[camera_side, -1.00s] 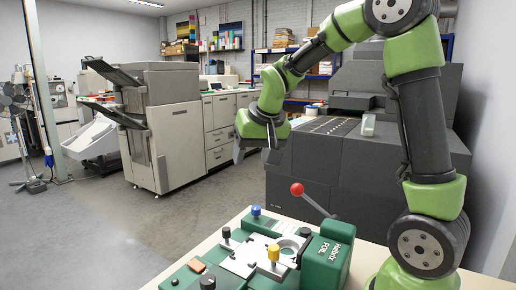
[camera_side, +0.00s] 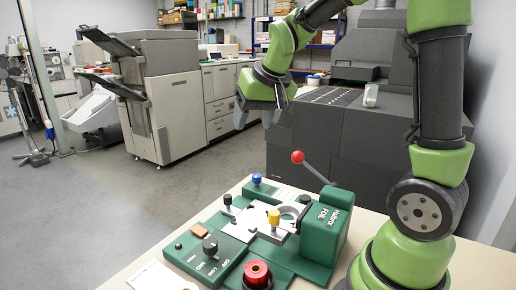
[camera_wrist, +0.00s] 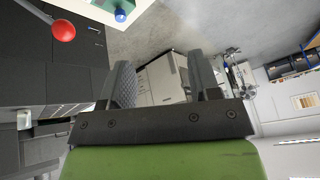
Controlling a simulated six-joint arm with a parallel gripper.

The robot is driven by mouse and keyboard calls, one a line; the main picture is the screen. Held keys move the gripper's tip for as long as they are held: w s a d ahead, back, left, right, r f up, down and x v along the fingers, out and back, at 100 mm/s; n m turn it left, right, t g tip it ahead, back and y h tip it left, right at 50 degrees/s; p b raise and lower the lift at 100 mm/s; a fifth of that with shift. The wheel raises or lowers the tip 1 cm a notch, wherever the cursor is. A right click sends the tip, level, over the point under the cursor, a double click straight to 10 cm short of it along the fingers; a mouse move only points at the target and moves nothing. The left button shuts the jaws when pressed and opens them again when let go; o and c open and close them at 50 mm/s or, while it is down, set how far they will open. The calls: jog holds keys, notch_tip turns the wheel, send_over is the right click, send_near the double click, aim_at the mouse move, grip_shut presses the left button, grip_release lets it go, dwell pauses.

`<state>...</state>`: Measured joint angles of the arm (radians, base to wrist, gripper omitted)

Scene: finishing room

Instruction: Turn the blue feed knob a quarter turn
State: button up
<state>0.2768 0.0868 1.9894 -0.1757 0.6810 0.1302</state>
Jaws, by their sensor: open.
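The blue knob (camera_side: 257,179) stands upright at the far back corner of the green foil machine (camera_side: 325,238). In the wrist view the blue knob (camera_wrist: 120,15) shows near the top edge, left of centre. My gripper (camera_side: 254,122) is above and behind the machine, well clear of the knob. In the wrist view the two dark jaws of my gripper (camera_wrist: 162,85) stand apart with nothing between them. Which way the knob is turned cannot be told.
A lever with a red ball (camera_side: 298,157) rises close to the blue knob; the ball also shows in the wrist view (camera_wrist: 63,30).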

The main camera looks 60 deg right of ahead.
jog(key=w+d+f, duration=0.4)
jog(key=d+f, duration=0.1)
jog(key=d, duration=0.1)
jog(key=g, duration=0.1)
send_near(257, 176)
jog(key=shift+n+h, duration=0.3)
jog(key=shift+h, duration=0.1)
jog(key=x, duration=0.9)
jog(key=shift+w+a+f, duration=0.15)
jog(key=shift+a, duration=0.1)
jog(key=c, duration=0.9)
